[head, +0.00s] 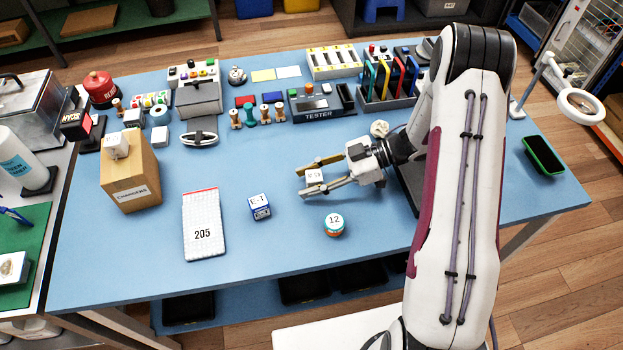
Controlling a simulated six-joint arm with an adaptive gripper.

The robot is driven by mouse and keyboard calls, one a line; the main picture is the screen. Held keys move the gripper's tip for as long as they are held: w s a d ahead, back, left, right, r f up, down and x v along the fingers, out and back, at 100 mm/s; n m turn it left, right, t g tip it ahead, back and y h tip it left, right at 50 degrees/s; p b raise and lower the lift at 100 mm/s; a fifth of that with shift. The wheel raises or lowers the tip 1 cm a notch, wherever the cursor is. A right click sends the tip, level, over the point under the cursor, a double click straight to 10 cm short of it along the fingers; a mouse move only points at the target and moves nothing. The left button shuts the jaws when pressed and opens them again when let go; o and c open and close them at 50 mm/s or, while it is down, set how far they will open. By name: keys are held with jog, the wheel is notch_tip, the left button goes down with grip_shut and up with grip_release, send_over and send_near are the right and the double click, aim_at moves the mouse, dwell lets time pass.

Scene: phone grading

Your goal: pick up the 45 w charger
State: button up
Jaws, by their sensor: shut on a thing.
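A small white block that looks like a charger (314,177) sits between the fingers of my gripper (312,176). My gripper is shut on it, over the middle right of the blue table. The mark on its top is too small to read, so I cannot tell its wattage. Another white charger-like block (117,146) is at the top of the brown box (133,183) labelled CHARGERS at the left. I cannot tell the height of the held block above the table.
A blue-and-white block (260,207) marked E-T, a round tub (334,224) marked 12 and a white pack (202,228) marked 205 lie in front. A tester (320,104) and racks stand behind. A green-edged phone (543,156) lies far right. The front-right table is clear.

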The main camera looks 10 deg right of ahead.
aim_at(310, 179)
jog(key=shift+r, duration=0.15)
jog(key=shift+r, duration=4.85)
